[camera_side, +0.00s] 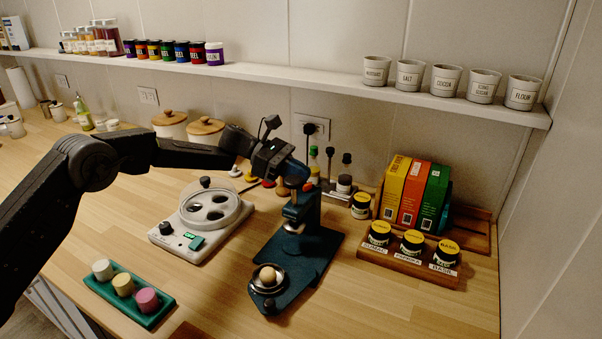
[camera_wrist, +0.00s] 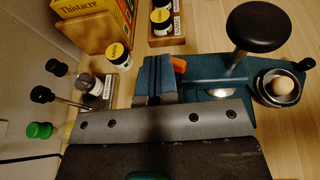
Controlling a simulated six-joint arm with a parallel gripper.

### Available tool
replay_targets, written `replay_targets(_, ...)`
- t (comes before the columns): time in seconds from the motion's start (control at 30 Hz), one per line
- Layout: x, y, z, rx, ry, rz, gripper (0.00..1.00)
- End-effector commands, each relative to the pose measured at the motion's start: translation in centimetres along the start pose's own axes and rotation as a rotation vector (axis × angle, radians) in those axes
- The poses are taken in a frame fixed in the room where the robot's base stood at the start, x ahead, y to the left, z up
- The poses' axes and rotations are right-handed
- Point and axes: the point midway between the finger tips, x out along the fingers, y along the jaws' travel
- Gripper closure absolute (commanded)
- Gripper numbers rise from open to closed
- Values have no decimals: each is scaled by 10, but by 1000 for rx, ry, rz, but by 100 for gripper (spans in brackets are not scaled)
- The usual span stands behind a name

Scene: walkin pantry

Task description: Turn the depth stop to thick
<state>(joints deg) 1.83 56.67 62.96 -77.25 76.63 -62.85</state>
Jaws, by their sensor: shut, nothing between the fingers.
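A teal press-like stand (camera_side: 318,248) sits on the counter with its column under my wrist. A small orange piece at its top, which may be the depth stop, shows in the side view (camera_side: 307,187) and in the wrist view (camera_wrist: 179,63). My gripper (camera_wrist: 160,78) is shut and empty, its tips close beside the orange piece; I cannot tell whether they touch. The setting marks cannot be read. A round black knob (camera_wrist: 258,27) rises over the stand. A cup (camera_side: 267,285) on the front holds an egg-like ball (camera_side: 267,274).
A white round-topped device (camera_side: 203,212) stands left of the stand. A green tray (camera_side: 130,301) with several coloured cylinders lies front left. A wooden jar rack (camera_side: 408,264) and boxes (camera_side: 411,194) stand right. Bottles stand behind. Counter at front right is clear.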

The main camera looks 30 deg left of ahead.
Motion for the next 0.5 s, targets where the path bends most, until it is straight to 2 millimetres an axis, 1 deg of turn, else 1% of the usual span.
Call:
replay_targets(0.03, -11, 1, 0, 0, 0, 7, 100)
replay_targets(0.17, -40, 2, 0, 0, -1, 10, 100)
replay_targets(0.3, -74, 2, 0, -1, -1, 12, 100)
replay_targets(0.5, -113, 1, -1, -1, -2, 12, 100)
